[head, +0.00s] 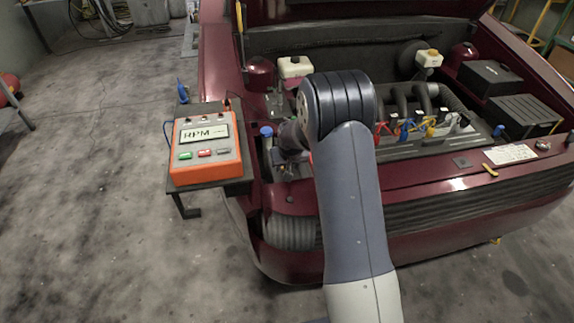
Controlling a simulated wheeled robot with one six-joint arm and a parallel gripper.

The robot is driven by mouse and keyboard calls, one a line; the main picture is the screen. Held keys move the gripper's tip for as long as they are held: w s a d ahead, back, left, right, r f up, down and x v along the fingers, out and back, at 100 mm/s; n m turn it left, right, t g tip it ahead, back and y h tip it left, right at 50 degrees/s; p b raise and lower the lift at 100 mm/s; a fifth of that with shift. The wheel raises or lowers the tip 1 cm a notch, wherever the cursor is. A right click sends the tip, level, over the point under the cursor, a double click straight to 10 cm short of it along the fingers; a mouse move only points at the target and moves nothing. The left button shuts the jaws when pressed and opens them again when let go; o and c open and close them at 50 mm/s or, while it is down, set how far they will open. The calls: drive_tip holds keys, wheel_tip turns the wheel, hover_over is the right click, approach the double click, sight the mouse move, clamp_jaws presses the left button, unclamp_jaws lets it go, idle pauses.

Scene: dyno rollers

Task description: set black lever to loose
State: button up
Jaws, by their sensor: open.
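My gripper (286,160) shows only in small part, low at the front left of the engine bay, left of my arm and just right of a blue-capped part (266,132). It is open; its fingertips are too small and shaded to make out. I cannot pick out the black lever; my arm covers part of the bay around the gripper. I cannot tell whether the gripper touches anything.
An orange RPM meter (205,147) lies on a dark side shelf (222,187) left of the dark red car (413,256). Coloured leads (405,127) cross the engine. A white-capped reservoir (295,67) stands behind.

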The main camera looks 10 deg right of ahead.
drive_tip(key=shift+f, duration=0.15)
clamp_jaws()
drive_tip(key=shift+w, duration=0.1)
idle(0.3)
drive_tip(key=shift+p, duration=0.3)
drive_tip(key=shift+w+r+g+p, duration=0.3)
drive_tip(key=shift+g+p, duration=0.4)
drive_tip(key=shift+g, duration=0.2)
drive_tip(key=shift+w+g+p, duration=0.25)
drive_tip(key=shift+g+p, duration=0.2)
drive_tip(key=shift+g, duration=0.4)
drive_tip(key=shift+w+g+p, duration=0.2)
drive_tip(key=shift+g+p, duration=0.2)
drive_tip(key=shift+g, duration=0.75)
